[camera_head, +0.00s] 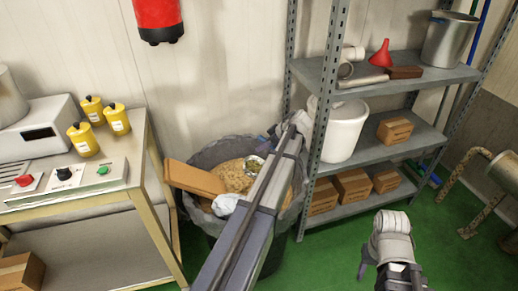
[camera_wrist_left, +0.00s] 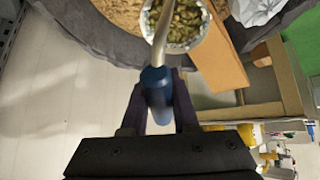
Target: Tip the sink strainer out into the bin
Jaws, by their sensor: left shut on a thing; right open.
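The sink strainer has a round basket with greenish-brown scraps in it (camera_wrist_left: 176,24), a metal stem and a blue handle (camera_wrist_left: 156,88). My left gripper (camera_wrist_left: 158,98) is shut on the blue handle. In the head view the strainer (camera_head: 256,163) shows beside my left arm, over the bin; the arm covers the gripper fingers there. The scraps are still in the basket. The bin (camera_head: 206,155) has a dark grey liner and holds brown crumbly waste. My right gripper (camera_head: 388,276) is open and empty over the green floor, at the lower right.
A cardboard piece (camera_head: 194,178) and white crumpled paper (camera_head: 226,204) lie in the bin. A bench with yellow bottles (camera_head: 83,139) stands left. A metal shelf (camera_head: 385,147) with a white bucket (camera_head: 345,130) and boxes stands close right of the bin.

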